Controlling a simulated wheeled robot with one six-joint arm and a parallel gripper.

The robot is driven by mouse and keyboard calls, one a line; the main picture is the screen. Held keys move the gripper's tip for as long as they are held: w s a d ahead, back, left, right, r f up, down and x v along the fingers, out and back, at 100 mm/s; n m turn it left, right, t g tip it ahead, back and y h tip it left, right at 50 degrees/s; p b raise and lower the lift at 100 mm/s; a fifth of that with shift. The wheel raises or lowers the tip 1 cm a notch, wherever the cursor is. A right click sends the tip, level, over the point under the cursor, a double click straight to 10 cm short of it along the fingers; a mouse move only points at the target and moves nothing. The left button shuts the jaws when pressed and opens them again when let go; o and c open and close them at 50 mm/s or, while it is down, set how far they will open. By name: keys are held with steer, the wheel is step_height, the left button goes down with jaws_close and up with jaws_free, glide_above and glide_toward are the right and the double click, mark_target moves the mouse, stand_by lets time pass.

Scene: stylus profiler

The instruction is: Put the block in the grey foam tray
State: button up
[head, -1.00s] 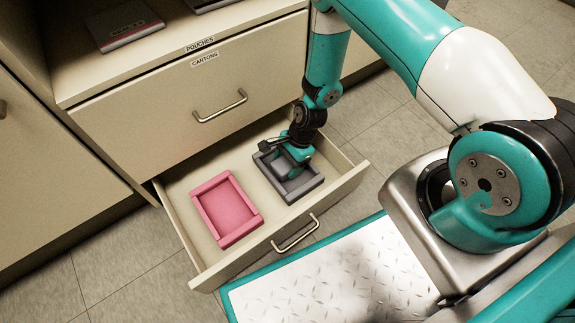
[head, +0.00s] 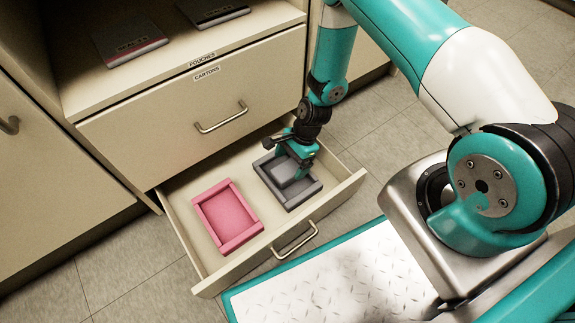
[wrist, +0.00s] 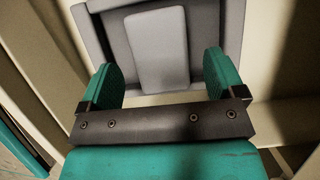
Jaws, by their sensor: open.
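The grey foam tray (head: 297,202) lies in the right part of the open drawer, and its rim shows in the wrist view (wrist: 94,42). A lighter grey block (wrist: 157,50) lies flat inside the tray, within its walls. In the head view the block (head: 283,174) is partly hidden by my gripper. My gripper (head: 291,160) is just above the tray. In the wrist view its teal fingers (wrist: 161,74) are spread wide, with a gap on each side of the block.
A pink tray (head: 226,215), empty, lies to the left in the same drawer (head: 195,257). The drawer walls stand close around both trays. A closed drawer labelled CARTONS (head: 195,115) is above. Two flat dark packs (head: 128,42) lie on the shelf.

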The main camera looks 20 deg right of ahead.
steer(key=a+r+n+p, duration=0.3)
steer(key=r+n, duration=0.7)
steer(key=r, duration=2.1)
steer(key=s+a+r+n, duration=0.3)
steer(key=s+r+n, duration=1)
steer(key=s+r, duration=0.4)
steer(key=shift+s+r+t, duration=0.2)
steer(key=shift+t, duration=0.2)
steer(key=shift+r, duration=0.1)
